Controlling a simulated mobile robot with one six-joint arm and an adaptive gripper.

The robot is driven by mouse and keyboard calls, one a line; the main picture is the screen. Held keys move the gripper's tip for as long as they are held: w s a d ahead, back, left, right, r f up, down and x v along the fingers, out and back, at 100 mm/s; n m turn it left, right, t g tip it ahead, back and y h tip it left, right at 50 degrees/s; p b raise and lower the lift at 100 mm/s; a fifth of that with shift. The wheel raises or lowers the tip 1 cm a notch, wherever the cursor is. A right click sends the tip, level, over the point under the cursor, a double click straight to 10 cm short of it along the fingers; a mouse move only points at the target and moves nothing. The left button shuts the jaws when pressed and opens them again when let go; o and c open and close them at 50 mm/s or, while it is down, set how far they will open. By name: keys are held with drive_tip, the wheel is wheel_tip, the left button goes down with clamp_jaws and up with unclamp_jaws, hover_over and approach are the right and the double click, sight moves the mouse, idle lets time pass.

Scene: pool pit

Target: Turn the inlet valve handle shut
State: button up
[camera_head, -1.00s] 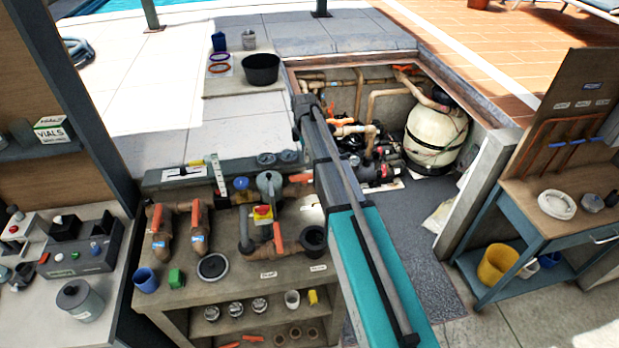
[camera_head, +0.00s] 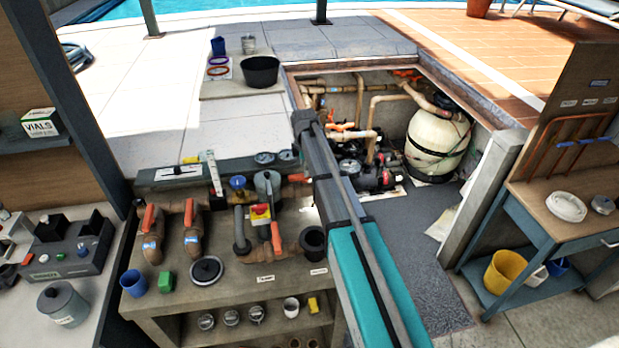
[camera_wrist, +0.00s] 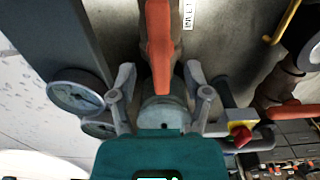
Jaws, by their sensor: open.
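An orange lever handle (camera_wrist: 158,45) stretches from the top edge to the middle of the wrist view, over a brown pipe. My gripper (camera_wrist: 158,82) is open, with one finger on each side of the handle's near end. Contact between fingers and handle cannot be told. In the head view, an orange handle (camera_head: 298,178) shows beside my arm, which hides my gripper. Other orange handles stand on brown pipes at the left (camera_head: 149,218) and centre (camera_head: 190,212) of the bench.
Round gauges (camera_wrist: 76,92) sit left of my gripper. A red knob on a yellow base (camera_wrist: 240,135) and another orange handle (camera_wrist: 292,112) are at right. The bench (camera_head: 225,283) carries a blue cup (camera_head: 134,283). Behind is the pit with a cream tank (camera_head: 436,143).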

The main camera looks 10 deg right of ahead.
drive_tip(key=shift+f+b, duration=1.05)
drive_tip(key=shift+f, duration=0.25)
